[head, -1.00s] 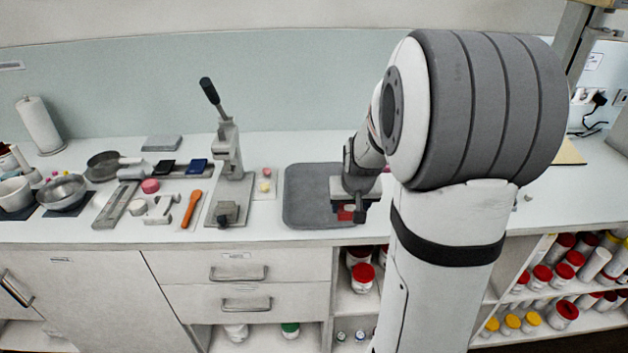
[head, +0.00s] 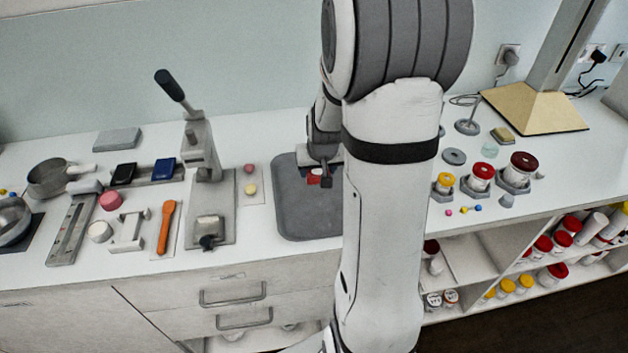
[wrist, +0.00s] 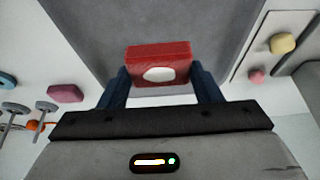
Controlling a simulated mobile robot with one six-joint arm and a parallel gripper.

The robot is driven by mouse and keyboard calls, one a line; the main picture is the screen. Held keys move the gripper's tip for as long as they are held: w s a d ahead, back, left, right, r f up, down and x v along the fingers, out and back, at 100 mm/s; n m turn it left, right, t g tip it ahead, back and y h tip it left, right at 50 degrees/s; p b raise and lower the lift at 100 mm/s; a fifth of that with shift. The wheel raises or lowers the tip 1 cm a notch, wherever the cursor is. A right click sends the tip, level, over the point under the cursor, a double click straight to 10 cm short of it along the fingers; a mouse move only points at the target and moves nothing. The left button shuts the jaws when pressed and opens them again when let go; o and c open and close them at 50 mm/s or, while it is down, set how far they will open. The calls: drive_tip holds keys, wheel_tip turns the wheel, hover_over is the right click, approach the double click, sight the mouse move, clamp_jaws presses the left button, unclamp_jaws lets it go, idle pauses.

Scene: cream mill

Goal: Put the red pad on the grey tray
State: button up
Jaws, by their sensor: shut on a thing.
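The red pad (wrist: 158,58) is a small red block with a pale oval mark on its face. My gripper (wrist: 160,88) is shut on it, with one dark blue finger on each side in the wrist view. In the head view my gripper (head: 320,180) and a little of the red pad show over the grey tray (head: 290,215), near its right side. The tray is a flat, dark grey sheet with rounded corners on the white counter. It fills the upper middle of the wrist view (wrist: 205,25). I cannot tell whether the pad touches the tray.
Left of the tray stand a lever press (head: 205,165) and a strip with a pink and a yellow piece (head: 250,188). An orange spatula (head: 166,228) lies farther left. Lidded jars (head: 480,176) stand to the right. The tray's visible left part is bare.

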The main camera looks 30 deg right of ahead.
sight(318, 193)
drive_tip(key=shift+f, duration=2.65)
drive_tip(key=shift+f, duration=0.1)
drive_tip(key=o, duration=0.9)
drive_tip(key=shift+o, duration=0.2)
